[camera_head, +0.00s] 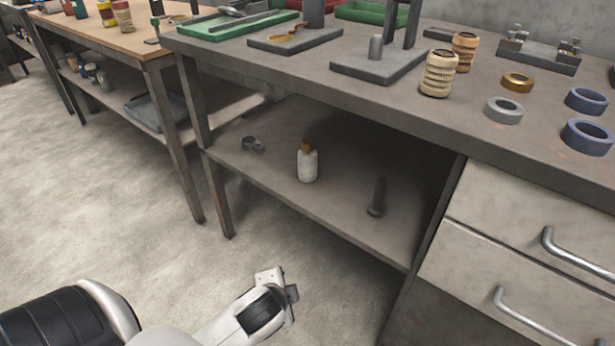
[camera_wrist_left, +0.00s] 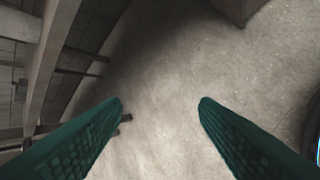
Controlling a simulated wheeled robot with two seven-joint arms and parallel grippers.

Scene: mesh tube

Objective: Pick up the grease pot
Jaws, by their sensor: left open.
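A small white pot with a brown top (camera_head: 307,164) stands upright on the lower shelf of the workbench in the head view; it looks like the grease pot. My left arm reaches in at the bottom of the head view, with its wrist below and in front of that shelf, apart from the pot. In the left wrist view my left gripper (camera_wrist_left: 161,103) is open, its two green fingers wide apart with only floor between them. The pot does not show in the left wrist view. My right gripper is not in view.
The lower shelf (camera_head: 262,175) also holds a small grey ring-like part (camera_head: 253,144) left of the pot and a dark upright part (camera_head: 377,197) to its right. The benchtop (camera_head: 400,98) overhangs it. Drawers (camera_head: 510,265) stand at the right. Floor in front is clear.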

